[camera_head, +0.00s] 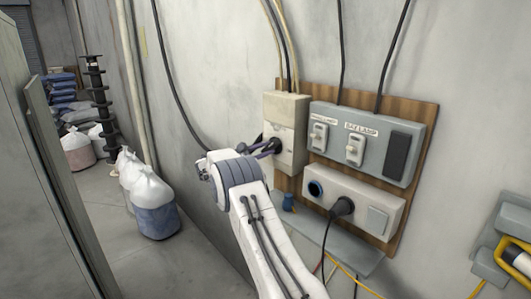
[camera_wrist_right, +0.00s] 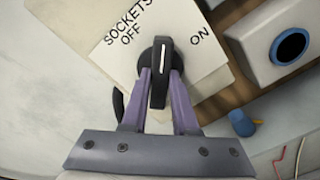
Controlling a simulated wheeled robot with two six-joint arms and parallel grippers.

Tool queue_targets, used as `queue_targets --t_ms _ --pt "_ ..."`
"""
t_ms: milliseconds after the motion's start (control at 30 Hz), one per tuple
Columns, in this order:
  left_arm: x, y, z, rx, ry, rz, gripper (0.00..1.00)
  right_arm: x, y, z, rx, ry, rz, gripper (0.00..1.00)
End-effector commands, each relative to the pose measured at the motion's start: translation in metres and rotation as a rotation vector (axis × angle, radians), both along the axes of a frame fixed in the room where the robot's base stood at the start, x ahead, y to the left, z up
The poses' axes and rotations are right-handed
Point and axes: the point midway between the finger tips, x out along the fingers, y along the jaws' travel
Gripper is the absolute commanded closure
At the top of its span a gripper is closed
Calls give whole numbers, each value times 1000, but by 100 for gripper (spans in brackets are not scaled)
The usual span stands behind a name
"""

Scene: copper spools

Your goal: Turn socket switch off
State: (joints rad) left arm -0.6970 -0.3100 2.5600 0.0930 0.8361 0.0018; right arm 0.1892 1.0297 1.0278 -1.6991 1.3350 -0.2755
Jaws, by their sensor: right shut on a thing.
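The socket switch box (camera_head: 284,115) is a cream box on a wooden backboard, with a black rotary knob (camera_head: 278,145) on its front. In the right wrist view the black knob (camera_wrist_right: 159,70) has a white line that points up in the picture, between the printed words OFF and ON on the box face (camera_wrist_right: 110,60). My right gripper (camera_head: 268,147) is at the knob; its purple fingers (camera_wrist_right: 160,85) are shut on the knob from both sides. My left gripper is not in view.
Right of the box are a grey switch panel (camera_head: 375,130) and a white socket unit (camera_head: 368,190) with a black plug (camera_head: 342,207). Cables run above and below. White sacks (camera_head: 150,190) stand on the floor at left.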

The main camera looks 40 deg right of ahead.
Motion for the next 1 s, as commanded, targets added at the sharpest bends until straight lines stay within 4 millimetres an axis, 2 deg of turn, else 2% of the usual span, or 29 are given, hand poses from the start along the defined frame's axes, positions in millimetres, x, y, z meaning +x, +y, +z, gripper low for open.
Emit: queue_targets --t_ms 600,1000 --pt "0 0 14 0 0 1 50 0 0 0 -41 562 -1 100" --pt "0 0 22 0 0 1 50 0 1 -1 -57 767 0 100"
